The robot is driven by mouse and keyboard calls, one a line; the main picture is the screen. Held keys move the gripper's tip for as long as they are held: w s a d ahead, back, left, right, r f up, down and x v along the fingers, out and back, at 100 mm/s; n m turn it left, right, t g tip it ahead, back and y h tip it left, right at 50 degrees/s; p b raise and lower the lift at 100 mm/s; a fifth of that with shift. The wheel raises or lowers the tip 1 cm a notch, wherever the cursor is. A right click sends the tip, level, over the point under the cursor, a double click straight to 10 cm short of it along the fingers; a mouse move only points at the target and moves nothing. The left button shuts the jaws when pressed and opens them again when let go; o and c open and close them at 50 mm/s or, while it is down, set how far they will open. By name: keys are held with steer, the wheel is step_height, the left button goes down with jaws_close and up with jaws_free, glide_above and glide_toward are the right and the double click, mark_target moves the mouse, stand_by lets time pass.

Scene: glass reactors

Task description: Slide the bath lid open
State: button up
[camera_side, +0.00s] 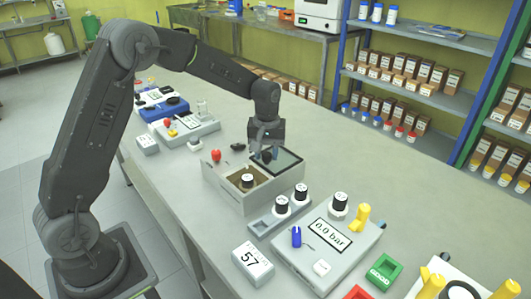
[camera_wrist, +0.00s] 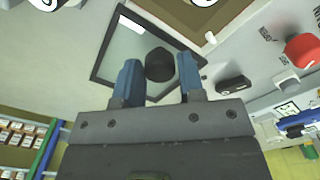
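The bath (camera_side: 230,199) is a light grey box on the bench in the side view. Its lid (camera_side: 291,162) is a dark-framed glass plate over the back right part, leaving the front left part uncovered. In the wrist view the lid (camera_wrist: 131,37) carries a black round knob (camera_wrist: 160,64). My gripper (camera_side: 267,157) is over the lid, pointing down. In the wrist view its blue fingers (camera_wrist: 159,78) are apart, one on each side of the knob. Narrow gaps seem to show beside the knob; contact is unclear. A black-capped vial (camera_side: 247,180) stands in the uncovered part.
A rack with black-capped vials (camera_side: 282,205) and a device reading 0.0 bar (camera_side: 327,238) stand in front. Bench space to the right of the bath is clear.

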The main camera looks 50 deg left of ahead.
steer(key=o, duration=0.4)
steer(key=shift+c, duration=0.2)
step_height(320, 180, up, 14)
steer(key=shift+f, duration=0.1)
stand_by(0.4)
steer(key=s+d+r+m+t, duration=0.2)
steer(key=s+r, duration=0.1)
steer(key=s, duration=0.5)
steer(key=s+d+r+m+t, duration=0.1)
steer(key=s+d+r+m, duration=0.2)
steer(key=s, duration=0.4)
steer(key=s+d+f+m+t, duration=0.1)
steer(key=s+f+m, duration=0.1)
steer(key=s, duration=0.4)
steer(key=s+d+f+m+t, duration=0.1)
steer(key=s+f+m, duration=0.1)
steer(key=s, duration=0.4)
steer(key=shift+f+t, duration=0.3)
